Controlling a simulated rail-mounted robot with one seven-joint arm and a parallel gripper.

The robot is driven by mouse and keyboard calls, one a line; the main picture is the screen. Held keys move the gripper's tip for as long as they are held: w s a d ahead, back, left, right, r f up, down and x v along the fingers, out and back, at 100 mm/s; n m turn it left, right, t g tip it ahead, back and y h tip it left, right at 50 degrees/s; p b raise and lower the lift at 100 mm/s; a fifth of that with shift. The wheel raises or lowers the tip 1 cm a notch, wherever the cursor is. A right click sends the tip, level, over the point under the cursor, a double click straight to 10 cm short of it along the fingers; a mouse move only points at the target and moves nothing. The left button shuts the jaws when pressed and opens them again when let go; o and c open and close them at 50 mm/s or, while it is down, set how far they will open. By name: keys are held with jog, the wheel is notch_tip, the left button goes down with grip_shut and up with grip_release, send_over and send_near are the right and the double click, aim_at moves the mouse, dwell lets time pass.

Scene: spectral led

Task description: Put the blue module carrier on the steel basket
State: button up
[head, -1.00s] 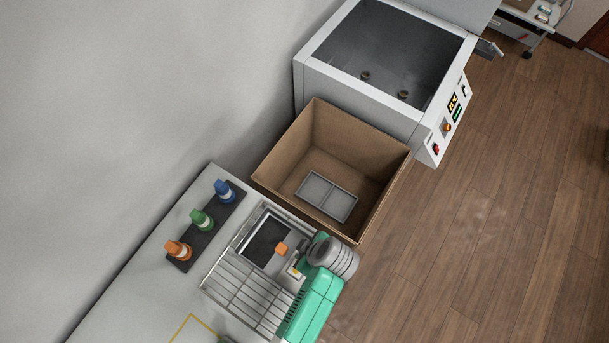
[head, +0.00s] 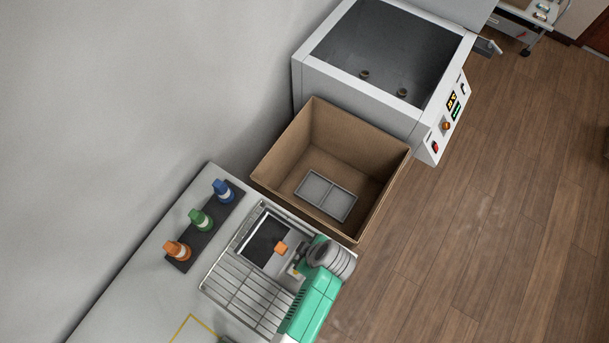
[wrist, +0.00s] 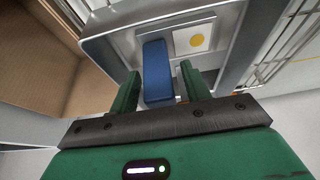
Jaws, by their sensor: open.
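The blue module carrier shows in the wrist view as a grey framed tray with a blue handle (wrist: 157,72) and a white square with a yellow disc. In the head view my gripper mostly hides it; only a small pale and yellow part (head: 295,270) shows. The steel basket (head: 250,291) is a wire rack on the bench, and its wires show in the wrist view (wrist: 291,40).
A cardboard box (head: 325,165) holding a grey tray stands behind. Several coloured bottles (head: 201,219) stand in a dark rack at left. An open white machine (head: 330,75) stands farther back.

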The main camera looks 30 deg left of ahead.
jog(key=shift+r, duration=0.3)
jog(key=v, duration=1.1)
jog(key=shift+d+r+p, duration=0.25)
jog(key=shift+r+p, duration=0.05)
jog(key=shift+p, duration=0.05)
